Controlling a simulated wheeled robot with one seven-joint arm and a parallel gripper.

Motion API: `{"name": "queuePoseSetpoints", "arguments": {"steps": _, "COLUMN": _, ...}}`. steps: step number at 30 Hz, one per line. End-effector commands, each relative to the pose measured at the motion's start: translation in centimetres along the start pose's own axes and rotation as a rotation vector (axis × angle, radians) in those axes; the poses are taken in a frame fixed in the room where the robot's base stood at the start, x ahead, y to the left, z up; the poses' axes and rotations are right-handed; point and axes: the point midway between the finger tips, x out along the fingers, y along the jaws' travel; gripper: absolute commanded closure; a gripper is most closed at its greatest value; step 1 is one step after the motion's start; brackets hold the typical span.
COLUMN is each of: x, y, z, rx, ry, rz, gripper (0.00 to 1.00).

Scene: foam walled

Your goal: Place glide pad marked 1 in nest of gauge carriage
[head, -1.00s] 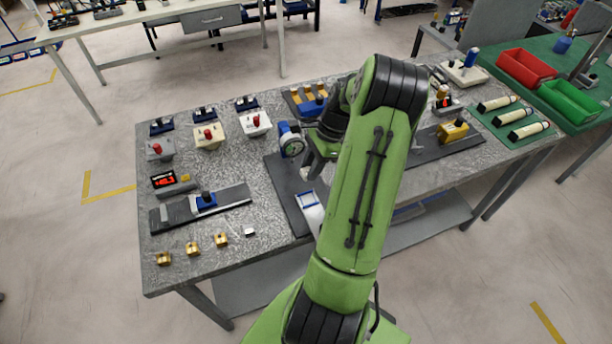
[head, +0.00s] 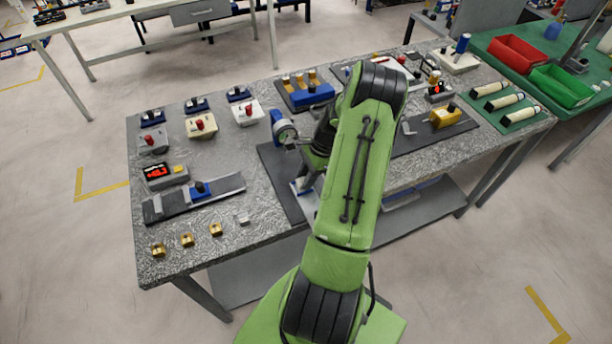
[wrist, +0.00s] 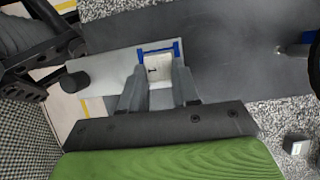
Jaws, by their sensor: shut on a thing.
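My gripper (head: 303,184) is low over the dark base plate (head: 272,166) below the dial gauge (head: 284,130). In the wrist view, my gripper (wrist: 159,88) is shut on a pale block, the glide pad (wrist: 158,72), which seems to bear a small dark mark. The blue-edged nest (wrist: 160,48) of the gauge carriage frames the pad's far end. In the head view, the white and blue carriage (head: 297,188) is partly hidden behind my fingers and arm. I cannot tell whether the pad is seated or just above the nest floor.
A pale grey bar with a black knob (wrist: 75,82) lies left of the fingers. A small white block (head: 243,218) and several brass pieces (head: 187,240) stand near the front edge. A slide with a blue block (head: 201,189) lies to the left.

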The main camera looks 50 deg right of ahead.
Motion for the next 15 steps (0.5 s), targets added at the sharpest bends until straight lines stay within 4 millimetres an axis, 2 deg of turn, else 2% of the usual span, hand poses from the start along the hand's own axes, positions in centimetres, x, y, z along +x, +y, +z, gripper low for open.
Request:
{"name": "queuePoseSetpoints", "arguments": {"steps": 9, "x": 0.76, "y": 0.02, "z": -0.31, "rx": 0.000, "ry": 0.000, "rz": 0.001, "gripper": 1.00}}
{"name": "queuePoseSetpoints", "arguments": {"steps": 10, "x": 0.76, "y": 0.04, "z": -0.31, "rx": 0.001, "ry": 0.000, "rz": 0.002, "gripper": 0.65}}
{"name": "queuePoseSetpoints", "arguments": {"steps": 14, "x": 0.81, "y": 0.09, "z": -0.33, "rx": 0.002, "ry": -0.001, "rz": 0.003, "gripper": 0.45}}
{"name": "queuePoseSetpoints", "arguments": {"steps": 15, "x": 0.82, "y": 0.11, "z": -0.33, "rx": 0.002, "ry": -0.001, "rz": 0.004, "gripper": 0.44}}
